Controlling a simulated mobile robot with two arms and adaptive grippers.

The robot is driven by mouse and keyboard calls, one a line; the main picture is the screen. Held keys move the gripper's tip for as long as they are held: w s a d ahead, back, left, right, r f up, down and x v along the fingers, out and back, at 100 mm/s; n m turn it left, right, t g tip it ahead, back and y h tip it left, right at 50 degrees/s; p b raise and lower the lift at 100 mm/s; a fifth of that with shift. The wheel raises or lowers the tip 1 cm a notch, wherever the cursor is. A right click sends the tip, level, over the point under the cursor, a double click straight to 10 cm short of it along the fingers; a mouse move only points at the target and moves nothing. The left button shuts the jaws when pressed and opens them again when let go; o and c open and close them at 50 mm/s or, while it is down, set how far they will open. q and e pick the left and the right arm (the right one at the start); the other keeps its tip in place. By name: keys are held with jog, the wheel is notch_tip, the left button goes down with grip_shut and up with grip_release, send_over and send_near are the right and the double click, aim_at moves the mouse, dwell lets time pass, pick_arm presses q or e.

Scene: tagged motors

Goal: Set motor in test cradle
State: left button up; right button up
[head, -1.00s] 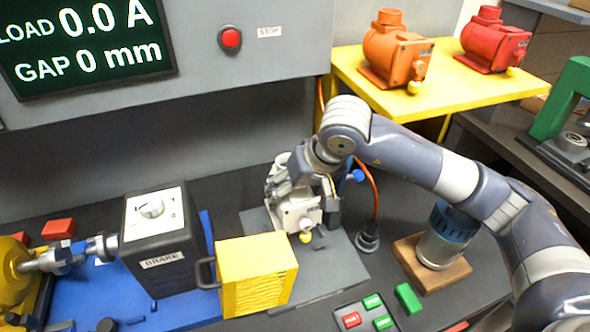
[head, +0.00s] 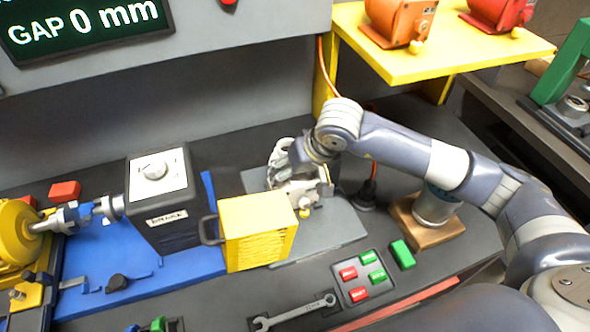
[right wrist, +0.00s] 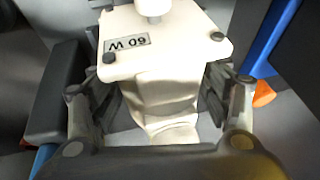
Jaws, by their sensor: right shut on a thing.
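The motor (head: 304,193) is a small cream-white body with a yellow shaft tip in the head view. In the right wrist view the motor (right wrist: 165,62) shows a "60 W" plate, upside down. My right gripper (head: 285,168) is shut on the motor, with a finger on each side of it. It holds the motor over the grey base plate (head: 335,232), right of the yellow box. In the wrist view a dark block (right wrist: 55,95) and a blue bar with an orange end (right wrist: 268,45) flank the gripper. I cannot tell whether the motor touches the cradle. My left gripper is not in view.
The black brake box (head: 160,215) and yellow box (head: 258,235) stand close on the left. A button panel (head: 362,277) and a wrench (head: 295,312) lie in front. An orange motor (head: 400,20) and a red motor (head: 502,10) sit on the yellow shelf (head: 450,60).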

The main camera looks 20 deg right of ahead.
jog(key=shift+w+r, duration=0.1)
jog(key=o, duration=1.8)
jog(key=shift+f, duration=0.2)
jog(key=shift+s, duration=0.25)
jog(key=shift+w+r, duration=0.1)
jog(key=shift+r, duration=0.4)
jog(key=b+v, duration=0.2)
jog(key=v, duration=0.9)
jog(key=shift+s+d+r, duration=0.1)
jog(key=shift+s+d, duration=0.05)
jog(key=shift+s, duration=0.15)
